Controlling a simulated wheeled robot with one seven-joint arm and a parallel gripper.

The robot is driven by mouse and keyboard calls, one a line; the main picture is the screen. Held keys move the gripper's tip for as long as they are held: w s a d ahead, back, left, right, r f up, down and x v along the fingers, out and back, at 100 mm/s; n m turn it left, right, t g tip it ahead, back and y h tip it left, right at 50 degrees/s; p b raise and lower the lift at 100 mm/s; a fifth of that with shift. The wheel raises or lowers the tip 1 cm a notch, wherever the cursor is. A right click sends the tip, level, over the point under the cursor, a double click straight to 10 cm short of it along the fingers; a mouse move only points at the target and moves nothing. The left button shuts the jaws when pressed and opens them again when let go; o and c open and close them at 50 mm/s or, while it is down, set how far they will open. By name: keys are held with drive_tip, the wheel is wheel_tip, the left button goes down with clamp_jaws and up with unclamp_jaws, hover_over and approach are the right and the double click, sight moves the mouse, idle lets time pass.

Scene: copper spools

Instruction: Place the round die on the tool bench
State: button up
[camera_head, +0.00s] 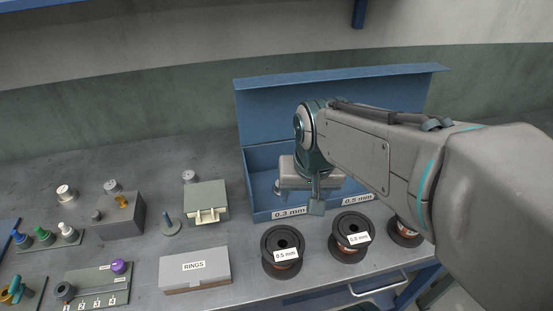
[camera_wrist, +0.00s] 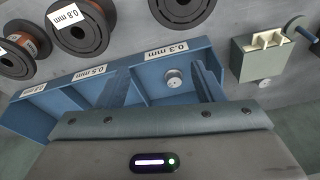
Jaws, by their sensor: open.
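A small round silver piece, which looks like the round die (camera_wrist: 173,78), lies in the 0.3 mm compartment of the blue box (camera_wrist: 180,57). In the wrist view it shows between my fingers and apart from them. My gripper (camera_wrist: 162,76) is open and empty over the box. In the head view my gripper (camera_head: 315,207) hangs at the box's front wall, with one finger plainly visible. The tool bench (camera_head: 130,160) is the grey metal top under everything.
Copper spools (camera_head: 282,252) stand before the box. The back left of the bench has free room. The box's raised lid (camera_head: 340,90) stands behind.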

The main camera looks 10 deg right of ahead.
drive_tip(key=w+a+f+m+g+h+p, duration=0.1)
drive_tip(key=w+f+m, duration=0.1)
drive_tip(key=w+m, duration=0.5)
drive_tip(key=w+a+f+m+g+p, duration=0.1)
drive_tip(key=w+f+m+p, duration=0.1)
drive_tip(key=w, duration=0.8)
drive_tip(key=f, duration=0.4)
drive_tip(key=d+f, duration=0.1)
drive_tip(key=f, duration=0.2)
drive_tip(key=shift+w+f, duration=0.1)
drive_tip(key=shift+w, duration=0.25)
drive_tip(key=shift+w+d+f+p, duration=0.15)
drive_tip(key=shift+f+p, duration=0.15)
drive_tip(key=shift+f, duration=0.55)
drive_tip(key=shift+w+d+f+p, duration=0.15)
drive_tip(key=shift+f+p, duration=0.2)
drive_tip(key=shift+f, duration=0.55)
drive_tip(key=shift+w+d+f+p, duration=0.15)
drive_tip(key=shift+f+p, duration=0.15)
drive_tip(key=shift+f, duration=0.55)
drive_tip(key=shift+s, duration=0.1)
clamp_jaws()
drive_tip(key=shift+r, duration=0.1)
